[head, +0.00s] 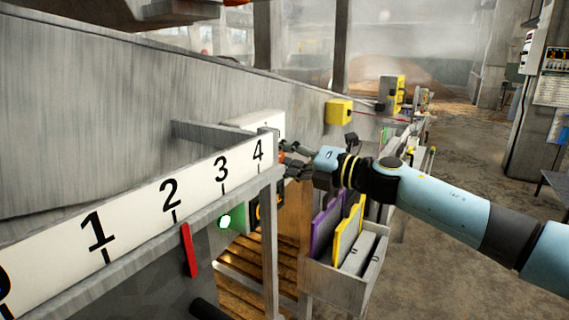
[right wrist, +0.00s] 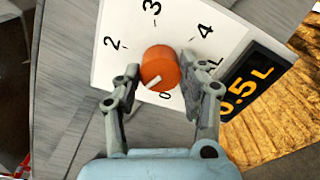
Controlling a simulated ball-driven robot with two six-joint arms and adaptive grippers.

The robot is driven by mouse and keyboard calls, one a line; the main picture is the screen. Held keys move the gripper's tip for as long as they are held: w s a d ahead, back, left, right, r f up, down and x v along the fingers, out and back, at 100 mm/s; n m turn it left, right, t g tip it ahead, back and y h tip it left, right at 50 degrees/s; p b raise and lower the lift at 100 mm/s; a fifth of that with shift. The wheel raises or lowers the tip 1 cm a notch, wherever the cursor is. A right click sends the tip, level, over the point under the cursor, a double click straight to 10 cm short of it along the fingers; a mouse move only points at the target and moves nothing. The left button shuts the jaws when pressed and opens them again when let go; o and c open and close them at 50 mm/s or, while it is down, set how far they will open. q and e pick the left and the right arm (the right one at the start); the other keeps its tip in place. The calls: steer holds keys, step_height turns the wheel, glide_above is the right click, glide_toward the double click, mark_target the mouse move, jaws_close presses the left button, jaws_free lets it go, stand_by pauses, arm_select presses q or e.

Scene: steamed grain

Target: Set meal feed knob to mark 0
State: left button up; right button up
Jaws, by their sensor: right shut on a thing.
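The meal feed knob (right wrist: 160,64) is an orange round knob on a white dial plate (right wrist: 180,22) with black numerals. The 2, 3, 4 and 0 show in the right wrist view; the place of the 1 is hidden by a finger. The knob's white pointer line slants to the lower left, a little left of the 0. My right gripper (right wrist: 168,78) is shut on the knob, a finger on each side. In the head view, my right gripper (head: 293,161) is at the dial panel and largely hides the knob. My left gripper is not in view.
A black display (right wrist: 252,80) with orange digits ending in ".5 L" is beside the dial. A long white scale board (head: 140,207) numbered 1 to 4 has a red pointer (head: 189,250) below the 2. A grey bin (head: 340,285) holding purple and yellow panels stands below my right arm.

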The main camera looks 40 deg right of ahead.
steer(key=n+b, duration=0.1)
steer(key=n, duration=0.2)
steer(key=n+b, duration=0.1)
steer(key=n, duration=0.1)
steer(key=shift+f+n+b, duration=0.3)
steer(key=shift+b, duration=0.05)
steer(key=n+b, duration=0.2)
steer(key=n, duration=0.2)
steer(key=shift+n, duration=0.4)
steer(key=shift+r+b, duration=0.1)
steer(key=shift+b, duration=0.25)
steer(key=o, duration=1.2)
steer(key=shift+r, duration=0.15)
step_height(320, 180, up, 10)
steer(key=shift+f, duration=0.1)
